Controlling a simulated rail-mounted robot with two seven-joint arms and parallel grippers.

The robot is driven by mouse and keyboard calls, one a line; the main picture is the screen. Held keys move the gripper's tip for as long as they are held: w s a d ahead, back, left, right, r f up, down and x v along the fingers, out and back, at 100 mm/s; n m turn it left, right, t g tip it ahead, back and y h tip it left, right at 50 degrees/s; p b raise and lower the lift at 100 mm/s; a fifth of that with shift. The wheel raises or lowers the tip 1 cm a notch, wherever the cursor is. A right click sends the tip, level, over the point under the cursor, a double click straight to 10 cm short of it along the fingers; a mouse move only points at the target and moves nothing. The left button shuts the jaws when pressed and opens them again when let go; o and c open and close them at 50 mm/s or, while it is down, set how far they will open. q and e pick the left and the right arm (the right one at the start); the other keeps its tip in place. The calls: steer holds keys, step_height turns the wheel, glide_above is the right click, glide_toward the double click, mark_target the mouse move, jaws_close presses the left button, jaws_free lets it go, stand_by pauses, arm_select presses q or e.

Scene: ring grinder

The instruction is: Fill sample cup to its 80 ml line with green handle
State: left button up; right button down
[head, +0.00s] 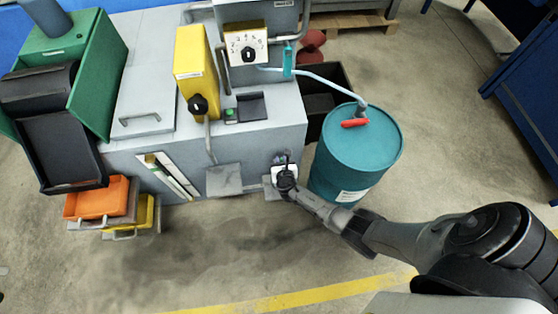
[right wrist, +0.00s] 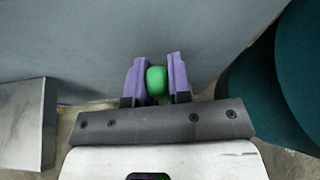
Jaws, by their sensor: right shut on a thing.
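My right gripper (head: 284,174) is at the lower right of the grey machine's front, beside the teal drum. In the right wrist view its two purple fingertips (right wrist: 156,79) are shut on a rounded green handle (right wrist: 156,81), one on each side, against the machine's grey front. The gripper hides the green handle in the head view. I cannot make out the sample cup or its 80 ml line in either view. My left gripper is not in view.
The grey machine (head: 255,143) has a protruding plate (head: 224,180) left of my right gripper. The teal drum (head: 352,160) with a red lever (head: 354,123) stands close on the right. Orange (head: 97,203) and yellow bins are at left. The floor in front is clear.

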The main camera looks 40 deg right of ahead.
steer(key=c, duration=1.3)
jaws_free()
steer(key=shift+f, duration=0.1)
steer(key=shift+o, duration=1.3)
steer(key=shift+s+a+r+p, duration=0.15)
steer(key=shift+s+r+p, duration=0.05)
steer(key=shift+r+p, duration=0.15)
steer(key=p+v, duration=0.6)
steer(key=v, duration=0.7)
steer(key=shift+s, duration=0.1)
